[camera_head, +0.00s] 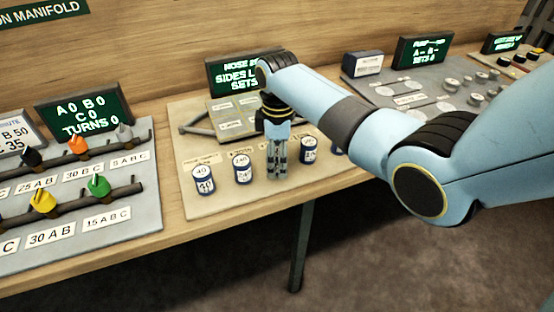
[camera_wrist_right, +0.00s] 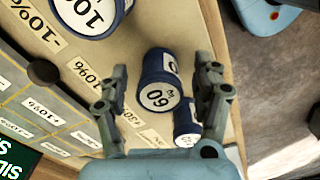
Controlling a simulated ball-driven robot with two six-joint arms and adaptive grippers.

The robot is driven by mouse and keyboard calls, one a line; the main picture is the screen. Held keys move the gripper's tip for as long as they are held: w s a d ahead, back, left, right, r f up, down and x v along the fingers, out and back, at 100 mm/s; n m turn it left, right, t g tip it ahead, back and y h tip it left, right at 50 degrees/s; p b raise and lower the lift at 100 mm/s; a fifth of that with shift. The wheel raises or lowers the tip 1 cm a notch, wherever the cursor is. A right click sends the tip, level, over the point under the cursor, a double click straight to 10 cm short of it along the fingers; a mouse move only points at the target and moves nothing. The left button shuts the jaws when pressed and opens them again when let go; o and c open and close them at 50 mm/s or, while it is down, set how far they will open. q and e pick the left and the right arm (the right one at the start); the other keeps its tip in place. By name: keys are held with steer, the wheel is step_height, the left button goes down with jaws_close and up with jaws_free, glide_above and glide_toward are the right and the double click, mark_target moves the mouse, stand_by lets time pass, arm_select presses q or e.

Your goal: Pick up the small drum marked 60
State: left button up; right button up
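The drum marked 60 (camera_wrist_right: 160,84) is a small dark blue cylinder with a white label and white top. In the right wrist view it stands between the two fingers of my right gripper (camera_wrist_right: 162,94), with a gap on each side. The gripper is open. In the head view my right gripper (camera_head: 277,163) points down over the row of drums, and its fingers hide the drum marked 60. My left gripper is in neither view.
Similar drums stand close by: one marked 40 (camera_head: 204,181), one marked 240 (camera_head: 242,168) and another to the right (camera_head: 309,150). Another drum (camera_wrist_right: 187,130) shows beside the right finger. A valve board (camera_head: 150,208) lies left; the bench edge is in front.

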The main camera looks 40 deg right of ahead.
steer(key=c, duration=1.1)
steer(key=shift+c, duration=0.6)
steer(key=shift+r, duration=0.15)
